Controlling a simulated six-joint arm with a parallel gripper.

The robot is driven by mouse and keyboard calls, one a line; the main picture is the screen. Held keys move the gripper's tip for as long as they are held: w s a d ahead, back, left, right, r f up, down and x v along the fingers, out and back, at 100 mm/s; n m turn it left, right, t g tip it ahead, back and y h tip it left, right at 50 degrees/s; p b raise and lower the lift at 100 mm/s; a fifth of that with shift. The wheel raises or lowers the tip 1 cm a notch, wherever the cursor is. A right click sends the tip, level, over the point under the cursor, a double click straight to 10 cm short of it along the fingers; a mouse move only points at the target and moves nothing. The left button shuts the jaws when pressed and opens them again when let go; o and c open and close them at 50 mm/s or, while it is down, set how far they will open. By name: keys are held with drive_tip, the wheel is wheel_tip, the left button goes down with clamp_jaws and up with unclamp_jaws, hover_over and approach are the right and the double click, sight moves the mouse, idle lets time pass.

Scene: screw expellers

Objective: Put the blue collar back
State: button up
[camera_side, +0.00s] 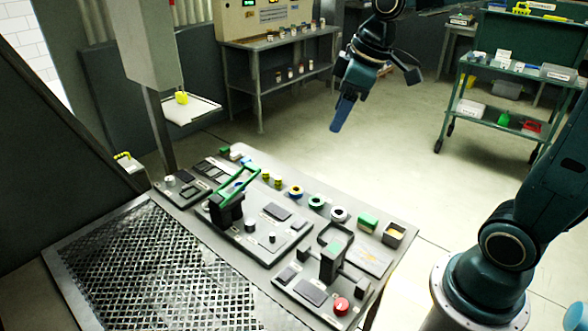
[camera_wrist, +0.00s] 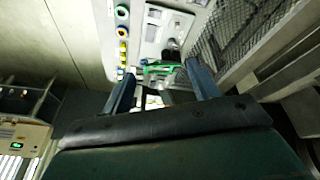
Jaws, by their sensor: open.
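My gripper (camera_side: 341,118) is high above the floor beyond the bench, well apart from the collar. In the wrist view my gripper (camera_wrist: 160,70) has its two blue fingers wide apart with nothing held between them. Which post or seat the collar belongs on is too small to tell.
The bench (camera_side: 393,267) carries a green-handled press (camera_side: 233,190), a second black fixture (camera_side: 331,262) and a red knob (camera_side: 341,306). A green ring (camera_side: 316,202), a white ring (camera_side: 339,214) and yellow rings (camera_side: 266,175) share the collar's row. Air above the row is clear.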

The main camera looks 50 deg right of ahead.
drive_tip(key=s+a+m+t, duration=0.1)
drive_tip(key=s+m, duration=0.4)
drive_tip(key=s, duration=1.1)
drive_tip(key=shift+a+f+t+h, duration=0.4)
drive_tip(key=shift+a, duration=0.45)
